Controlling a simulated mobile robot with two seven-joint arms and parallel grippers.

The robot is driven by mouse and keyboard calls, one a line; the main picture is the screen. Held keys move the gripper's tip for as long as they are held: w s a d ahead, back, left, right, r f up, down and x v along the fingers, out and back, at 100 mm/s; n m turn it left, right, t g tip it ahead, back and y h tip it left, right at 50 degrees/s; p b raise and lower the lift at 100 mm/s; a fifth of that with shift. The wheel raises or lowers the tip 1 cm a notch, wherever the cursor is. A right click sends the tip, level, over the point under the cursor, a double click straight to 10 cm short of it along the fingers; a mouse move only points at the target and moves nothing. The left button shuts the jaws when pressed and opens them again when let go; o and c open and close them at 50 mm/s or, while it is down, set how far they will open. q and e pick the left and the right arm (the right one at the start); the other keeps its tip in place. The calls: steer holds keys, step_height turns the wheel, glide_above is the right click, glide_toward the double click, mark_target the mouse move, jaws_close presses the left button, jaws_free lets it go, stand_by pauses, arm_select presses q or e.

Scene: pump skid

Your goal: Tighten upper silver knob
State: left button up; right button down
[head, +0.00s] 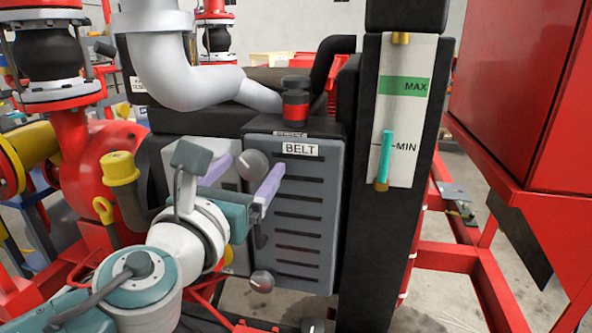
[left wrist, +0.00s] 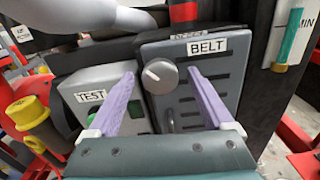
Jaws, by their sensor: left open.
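The upper silver knob (head: 250,165) is a round grey knob on the upper left of the dark grey belt cover. It also shows in the left wrist view (left wrist: 160,77), with a light pointer line on its face. My left gripper (head: 245,172) is open, with two lilac fingers; in the left wrist view (left wrist: 158,82) the knob appears between the fingertips. I cannot tell how much depth separates them, and no grip on it shows. A lower silver knob (head: 262,281) sits near the bottom of the cover. My right gripper is in neither view.
The belt cover (head: 312,215) has dark slots and a BELT label. A red and black button (head: 295,98) stands above it. A grey TEST box (left wrist: 95,97) is at its left. A black post with a level gauge (head: 405,110) stands at the right.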

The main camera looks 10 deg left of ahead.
arm_select(q)
steer(key=shift+w, duration=0.3)
jaws_close()
stand_by(0.6)
